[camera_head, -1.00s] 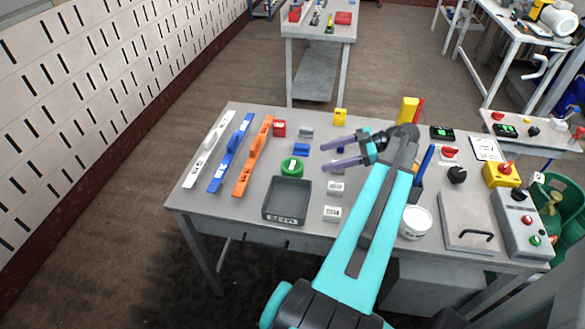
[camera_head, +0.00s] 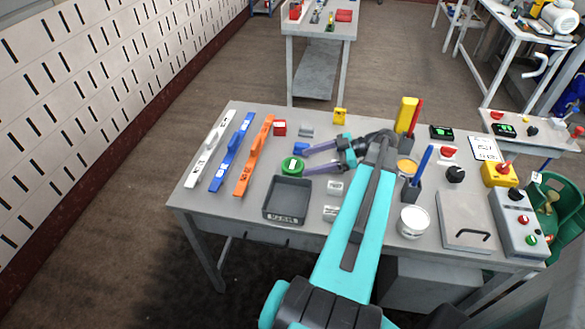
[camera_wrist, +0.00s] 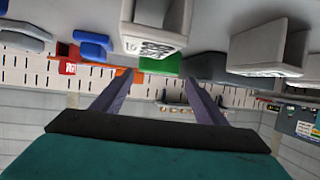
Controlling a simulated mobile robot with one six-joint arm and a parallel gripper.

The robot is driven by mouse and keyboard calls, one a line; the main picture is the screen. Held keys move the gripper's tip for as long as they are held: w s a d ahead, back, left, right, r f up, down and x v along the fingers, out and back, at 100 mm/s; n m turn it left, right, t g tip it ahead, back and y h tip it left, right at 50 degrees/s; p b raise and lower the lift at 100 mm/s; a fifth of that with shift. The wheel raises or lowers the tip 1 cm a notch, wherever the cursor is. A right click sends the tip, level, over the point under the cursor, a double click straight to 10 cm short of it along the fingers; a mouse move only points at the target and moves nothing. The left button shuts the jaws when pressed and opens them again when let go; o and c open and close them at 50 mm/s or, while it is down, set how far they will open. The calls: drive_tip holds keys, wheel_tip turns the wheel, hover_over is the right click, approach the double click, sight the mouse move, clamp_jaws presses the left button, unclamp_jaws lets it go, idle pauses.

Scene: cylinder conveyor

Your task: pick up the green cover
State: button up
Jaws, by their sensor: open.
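In the wrist view the green cover (camera_wrist: 160,64) shows ahead, between the two fingers (camera_wrist: 160,88), partly hidden by a grey block.
A blue block (camera_head: 300,148) lies just behind the cover. Grey blocks (camera_head: 335,187) stand right of the tray. Orange (camera_head: 254,155), blue and white handled bars lie to the left. A red block (camera_head: 280,128) and a yellow one (camera_head: 340,117) are farther back.

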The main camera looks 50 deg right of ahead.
sight(296, 165)
drive_tip(key=shift+p+x, duration=1.15)
drive_tip(key=shift+x, duration=1.25)
drive_tip(key=shift+r, duration=0.1)
drive_tip(key=c, duration=0.7)
drive_tip(key=shift+o, duration=0.2)
drive_tip(key=shift+r, duration=0.1)
wheel_tip(296, 165, up, 10)
drive_tip(key=b, duration=0.3)
drive_tip(key=shift+w, duration=0.1)
